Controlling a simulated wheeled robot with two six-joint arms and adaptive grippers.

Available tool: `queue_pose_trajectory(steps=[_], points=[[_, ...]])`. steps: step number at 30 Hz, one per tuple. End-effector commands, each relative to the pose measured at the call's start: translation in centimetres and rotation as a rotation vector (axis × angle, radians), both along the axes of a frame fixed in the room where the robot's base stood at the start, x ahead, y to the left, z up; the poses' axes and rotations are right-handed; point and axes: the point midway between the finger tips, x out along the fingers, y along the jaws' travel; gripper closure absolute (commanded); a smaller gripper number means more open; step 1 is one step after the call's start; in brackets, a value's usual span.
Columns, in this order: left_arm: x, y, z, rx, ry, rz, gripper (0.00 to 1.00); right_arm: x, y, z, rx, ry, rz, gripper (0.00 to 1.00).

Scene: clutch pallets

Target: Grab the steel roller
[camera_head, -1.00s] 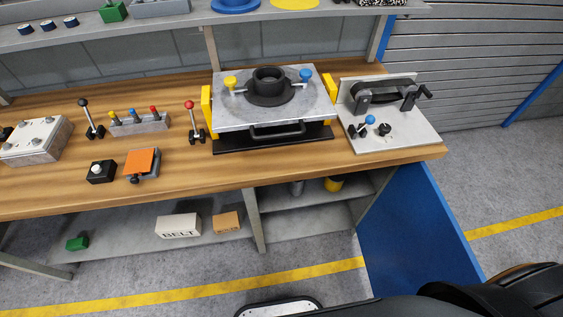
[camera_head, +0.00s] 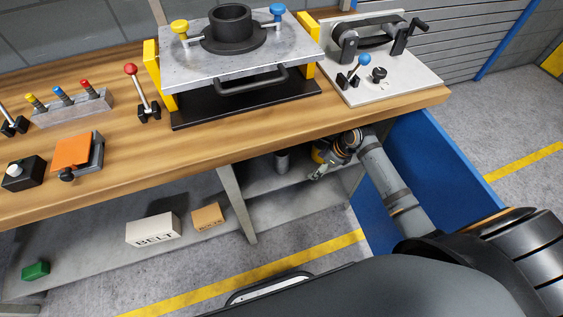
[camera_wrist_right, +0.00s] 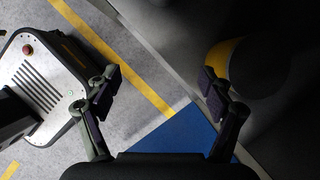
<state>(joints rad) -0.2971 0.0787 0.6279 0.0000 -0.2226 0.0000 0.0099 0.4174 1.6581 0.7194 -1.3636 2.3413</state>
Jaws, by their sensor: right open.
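A grey cylinder, which looks like the steel roller (camera_head: 282,160), stands upright on the lower shelf under the bench in the head view. My right gripper (camera_head: 320,166) is under the bench edge, a little to the right of this cylinder and apart from it. In the right wrist view the right gripper (camera_wrist_right: 160,88) has its fingers spread, with nothing between them. I cannot make out the grey cylinder in that view. My left gripper is not in view.
A yellow and dark round thing (camera_wrist_right: 222,62) is near the right finger in the wrist view. The bench top (camera_head: 215,145) overhangs the shelf. A blue side panel (camera_head: 445,150) closes the right end. A BELT box (camera_head: 153,231) and a small brown box (camera_head: 208,217) lie further left.

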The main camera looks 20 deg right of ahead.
Motion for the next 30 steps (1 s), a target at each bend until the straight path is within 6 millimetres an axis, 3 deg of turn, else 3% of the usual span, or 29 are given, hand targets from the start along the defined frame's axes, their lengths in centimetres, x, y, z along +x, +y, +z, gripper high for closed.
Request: queue_pose_trajectory(steps=[4,13,25,30], points=[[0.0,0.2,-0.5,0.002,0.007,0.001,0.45,1.5,1.7,-0.1,0.007,-0.003,0.000,0.19],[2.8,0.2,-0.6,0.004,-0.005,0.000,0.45,6.3,6.8,-0.2,0.003,-0.002,0.001,0.19],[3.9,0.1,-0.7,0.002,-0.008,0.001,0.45,8.4,9.0,-0.1,0.001,-0.003,0.003,0.19],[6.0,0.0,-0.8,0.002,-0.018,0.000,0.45,9.1,9.8,-3.6,-0.001,0.000,0.001,0.19]])
